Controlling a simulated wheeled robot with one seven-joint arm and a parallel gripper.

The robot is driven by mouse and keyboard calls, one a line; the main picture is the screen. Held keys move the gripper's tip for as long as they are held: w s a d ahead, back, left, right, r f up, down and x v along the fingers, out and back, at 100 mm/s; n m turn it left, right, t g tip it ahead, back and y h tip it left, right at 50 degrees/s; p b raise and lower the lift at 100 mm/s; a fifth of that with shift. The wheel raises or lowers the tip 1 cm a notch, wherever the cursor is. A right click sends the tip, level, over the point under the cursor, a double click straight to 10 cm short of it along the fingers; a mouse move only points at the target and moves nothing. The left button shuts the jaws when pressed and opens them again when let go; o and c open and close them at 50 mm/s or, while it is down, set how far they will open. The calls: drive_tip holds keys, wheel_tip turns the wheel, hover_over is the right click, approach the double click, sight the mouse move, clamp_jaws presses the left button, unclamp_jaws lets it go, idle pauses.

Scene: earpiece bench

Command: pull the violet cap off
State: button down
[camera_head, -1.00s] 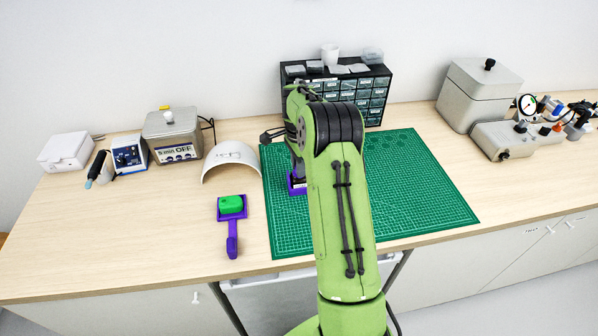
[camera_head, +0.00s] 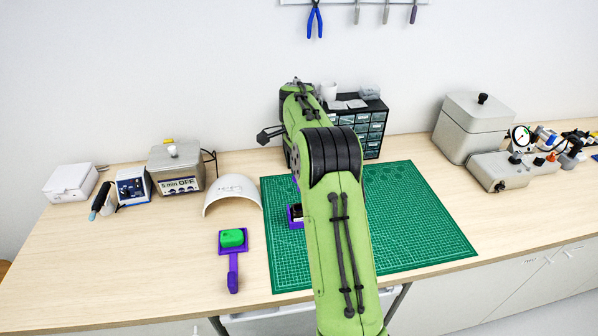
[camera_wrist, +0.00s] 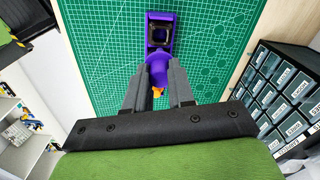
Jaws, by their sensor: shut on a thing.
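In the wrist view my gripper (camera_wrist: 159,82) is shut on the violet cap (camera_wrist: 160,70), which sits between the two grey fingers. A small orange part shows at the cap's lower end. Beyond it, a violet holder with a dark square block (camera_wrist: 160,36) stands on the green mat. The cap overlaps the holder in this view, but the raised arm suggests it is held above. In the head view the holder (camera_head: 291,217) shows at the left of my arm, partly hidden. My fingers and the cap are hidden behind the arm there.
The green cutting mat (camera_head: 415,215) is mostly clear. A black drawer cabinet (camera_head: 372,127) stands behind the mat. Grey equipment (camera_head: 475,125) is at the right.

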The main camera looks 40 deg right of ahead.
drive_tip(key=shift+r+p, duration=2.75)
drive_tip(key=shift+r, duration=0.2)
drive_tip(key=shift+r, duration=0.1)
wheel_tip(320, 180, up, 4)
drive_tip(key=p, duration=0.4)
